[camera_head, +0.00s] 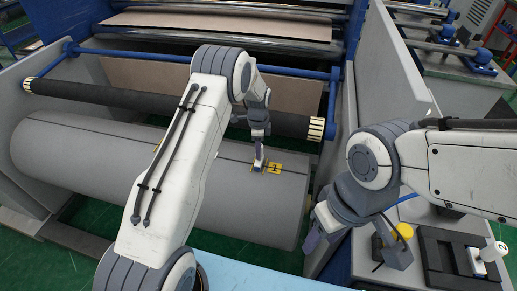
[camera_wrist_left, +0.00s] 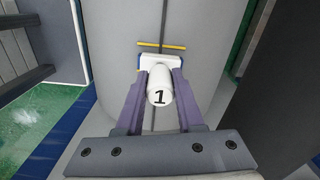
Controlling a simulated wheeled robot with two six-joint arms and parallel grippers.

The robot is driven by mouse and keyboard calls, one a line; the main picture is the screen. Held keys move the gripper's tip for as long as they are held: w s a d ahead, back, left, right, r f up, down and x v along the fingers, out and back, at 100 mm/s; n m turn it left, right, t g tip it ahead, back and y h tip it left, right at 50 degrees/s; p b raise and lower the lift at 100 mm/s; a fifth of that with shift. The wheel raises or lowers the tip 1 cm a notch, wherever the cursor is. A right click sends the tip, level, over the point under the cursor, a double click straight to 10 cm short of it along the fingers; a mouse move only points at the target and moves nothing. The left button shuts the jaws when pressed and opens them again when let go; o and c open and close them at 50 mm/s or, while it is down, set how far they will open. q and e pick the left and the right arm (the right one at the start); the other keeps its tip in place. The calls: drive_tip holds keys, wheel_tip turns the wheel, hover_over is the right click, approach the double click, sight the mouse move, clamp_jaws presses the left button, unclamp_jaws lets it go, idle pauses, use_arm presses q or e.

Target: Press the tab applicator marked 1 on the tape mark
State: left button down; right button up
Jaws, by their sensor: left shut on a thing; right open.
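The tab applicator marked 1 (camera_wrist_left: 160,92) is white with a black "1" on its end. My left gripper (camera_head: 259,164) is shut on it, with purple fingers on both sides in the left wrist view (camera_wrist_left: 156,95). In the head view the yellow mark (camera_head: 274,168) shows by the fingertips. I cannot tell whether the head touches the roll. My right gripper (camera_head: 316,238) is open, to the right of the roll.
A second white applicator marked 2 (camera_head: 492,252) stands in a black holder (camera_head: 437,262) at the lower right. A black roller (camera_head: 180,107) runs behind the roll. A grey machine wall (camera_head: 390,80) rises on the right. Green floor (camera_wrist_left: 35,120) shows left of the roll in the wrist view.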

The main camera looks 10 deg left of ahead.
use_arm(q)
drive_tip(key=shift+f+b, duration=0.3)
drive_tip(key=shift+f, duration=0.1)
drive_tip(key=shift+s+f, duration=0.1)
drive_tip(key=shift+f, duration=0.15)
idle(1.3)
drive_tip(key=shift+r, duration=0.1)
drive_tip(key=shift+r+p, duration=2.6)
drive_tip(key=shift+r, duration=1.45)
